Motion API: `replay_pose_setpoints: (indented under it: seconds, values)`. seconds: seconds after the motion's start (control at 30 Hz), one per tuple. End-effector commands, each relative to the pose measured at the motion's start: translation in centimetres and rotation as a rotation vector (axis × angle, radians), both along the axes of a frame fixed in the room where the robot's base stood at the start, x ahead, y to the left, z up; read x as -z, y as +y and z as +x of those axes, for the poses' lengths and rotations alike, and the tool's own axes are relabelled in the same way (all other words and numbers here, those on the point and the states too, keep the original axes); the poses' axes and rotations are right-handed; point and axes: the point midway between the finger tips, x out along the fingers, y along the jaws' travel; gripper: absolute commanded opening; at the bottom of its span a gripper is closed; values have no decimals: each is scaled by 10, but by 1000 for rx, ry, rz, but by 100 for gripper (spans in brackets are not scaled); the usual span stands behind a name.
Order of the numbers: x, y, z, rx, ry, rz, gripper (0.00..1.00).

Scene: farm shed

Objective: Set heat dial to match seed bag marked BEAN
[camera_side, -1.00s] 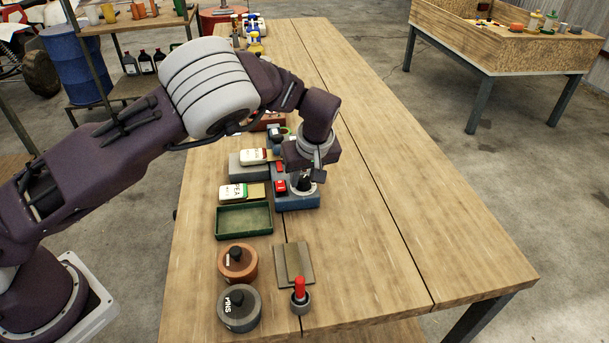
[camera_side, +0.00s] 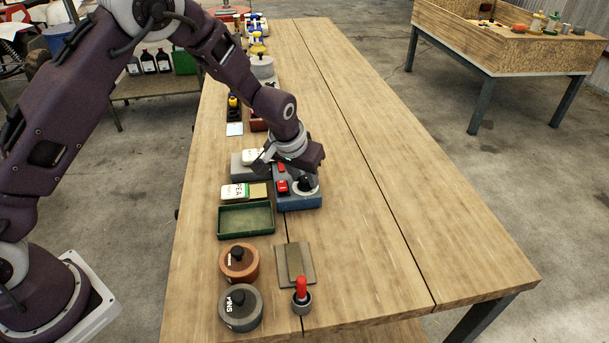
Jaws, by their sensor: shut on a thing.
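A blue box (camera_side: 299,202) stands near the middle of the table's left half. On its top are a red switch (camera_side: 282,186) and a black dial knob (camera_side: 305,184) on a pale round plate. My gripper (camera_side: 307,174) is low over the box, shut on the dial knob; its fingertips are small and partly hidden. A white seed bag marked PEA (camera_side: 234,192) lies left of the box. Another white bag (camera_side: 251,157) lies behind it on a grey block, partly covered by my gripper; its label cannot be read. I see no readable BEAN label.
A green tray (camera_side: 246,234) lies in front of the PEA bag. Nearer stand an orange round canister (camera_side: 238,262), a grey one marked PINS (camera_side: 240,308), a flat plate (camera_side: 294,264) and a red-handled tool (camera_side: 301,290). The table's right side is clear.

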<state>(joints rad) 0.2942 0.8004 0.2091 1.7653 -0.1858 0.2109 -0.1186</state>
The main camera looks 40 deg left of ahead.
Motion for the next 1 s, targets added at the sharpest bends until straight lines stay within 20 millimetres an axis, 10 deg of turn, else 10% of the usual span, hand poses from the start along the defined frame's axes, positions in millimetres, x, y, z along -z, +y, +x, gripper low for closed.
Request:
replay_pose_setpoints:
  seconds: [0.83, 0.87, 1.0]
  values:
    - [0, 0, 0, 118, 0, -1, 0]
    - [0, 0, 0, 118, 0, -1, 38]
    - [0, 0, 0, 117, 0, 0, 40]
